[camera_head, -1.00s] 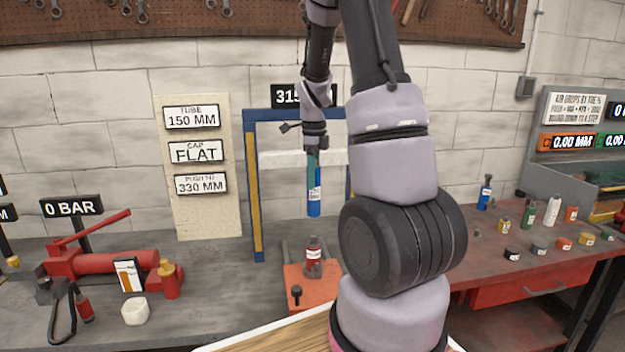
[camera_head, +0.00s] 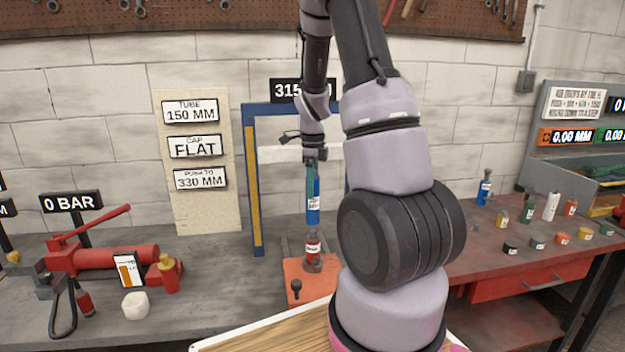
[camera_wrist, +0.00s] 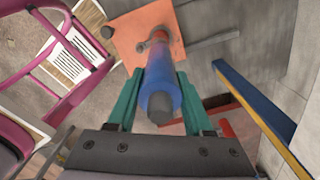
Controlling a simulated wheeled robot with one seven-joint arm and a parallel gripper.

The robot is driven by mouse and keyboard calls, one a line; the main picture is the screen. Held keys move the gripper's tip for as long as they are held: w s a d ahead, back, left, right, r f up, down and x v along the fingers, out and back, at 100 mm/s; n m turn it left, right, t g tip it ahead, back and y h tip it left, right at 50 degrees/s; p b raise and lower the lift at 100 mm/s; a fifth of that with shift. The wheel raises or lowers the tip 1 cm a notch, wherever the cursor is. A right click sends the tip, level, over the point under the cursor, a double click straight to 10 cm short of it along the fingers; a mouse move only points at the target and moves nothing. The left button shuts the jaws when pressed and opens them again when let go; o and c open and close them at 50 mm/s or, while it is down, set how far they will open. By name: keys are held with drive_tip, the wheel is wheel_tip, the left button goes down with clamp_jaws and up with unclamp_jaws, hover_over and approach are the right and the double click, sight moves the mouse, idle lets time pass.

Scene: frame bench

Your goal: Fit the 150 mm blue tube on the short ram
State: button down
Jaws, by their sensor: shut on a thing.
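My gripper (camera_head: 313,172) is shut on the blue tube (camera_head: 313,205), which hangs upright with a white label on it. The short ram (camera_head: 313,250) is red with a white label and stands upright on an orange base plate (camera_head: 297,268) inside the blue frame. The tube mostly hides the ram there.
The blue press frame (camera_head: 250,190) with a yellow strip stands around the plate. A red hand pump (camera_head: 105,262) is at left. Several bottles and caps stand on the red bench (camera_head: 475,245) at right.

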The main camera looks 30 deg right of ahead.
sight(313, 201)
drive_tip(key=shift+f, duration=2.45)
idle(1.1)
drive_tip(key=shift+c, duration=1.1)
unclamp_jaws()
wheel_tip(313, 201, up, 11)
drive_tip(key=shift+f, duration=0.1)
